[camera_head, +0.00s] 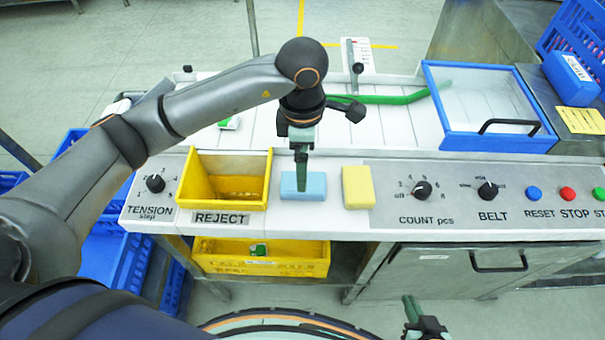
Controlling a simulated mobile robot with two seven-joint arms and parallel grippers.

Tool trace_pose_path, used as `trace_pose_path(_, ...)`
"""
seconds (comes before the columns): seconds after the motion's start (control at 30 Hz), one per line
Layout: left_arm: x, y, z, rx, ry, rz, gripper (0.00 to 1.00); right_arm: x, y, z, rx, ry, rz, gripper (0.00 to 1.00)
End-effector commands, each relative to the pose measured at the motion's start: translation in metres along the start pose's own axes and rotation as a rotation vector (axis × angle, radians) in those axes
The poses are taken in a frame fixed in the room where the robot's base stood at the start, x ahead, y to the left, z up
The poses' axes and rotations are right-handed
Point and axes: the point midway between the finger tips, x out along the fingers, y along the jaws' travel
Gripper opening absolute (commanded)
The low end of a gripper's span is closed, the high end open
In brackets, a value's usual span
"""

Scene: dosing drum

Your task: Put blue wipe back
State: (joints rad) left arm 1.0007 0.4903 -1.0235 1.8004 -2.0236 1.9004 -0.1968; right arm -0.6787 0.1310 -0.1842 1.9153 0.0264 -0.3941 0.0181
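The blue wipe (315,187) lies flat on the pale front ledge of the machine, between the yellow REJECT bin and a yellow wipe (357,187). My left gripper (301,186) points down with its fingertips at the left half of the blue wipe. I see its fingers edge-on, so their gap is hidden and I cannot tell whether they touch or grip the wipe. My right gripper (412,308) is low at the bottom edge, in front of the machine and away from both wipes. It is partly cut off by the frame, and its finger gap is unclear.
The yellow REJECT bin (194,178) stands close left of the blue wipe. A control panel (451,207) with knobs and buttons lies to the right. Behind are a blue-framed clear cover (430,97) and a green strip (398,99). A blue box (571,78) sits at the far right.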

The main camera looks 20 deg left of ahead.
Motion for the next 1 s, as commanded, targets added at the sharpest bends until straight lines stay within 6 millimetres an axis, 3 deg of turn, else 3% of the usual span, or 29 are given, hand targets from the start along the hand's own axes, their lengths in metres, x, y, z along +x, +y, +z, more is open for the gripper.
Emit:
trace_pose_path(0.1,-0.024,0.001,0.001,0.000,-0.002,0.005,1.00,0.002,0.000,0.003,0.000,-0.001,0.000,0.00)
trace_pose_path(0.3,-0.048,0.000,0.000,0.000,-0.001,0.002,1.00,0.003,0.000,0.004,0.000,-0.001,0.000,0.00)
trace_pose_path(1.0,-0.053,0.000,0.000,0.000,0.000,-0.001,1.00,0.003,0.001,0.004,-0.001,-0.002,0.000,0.00)
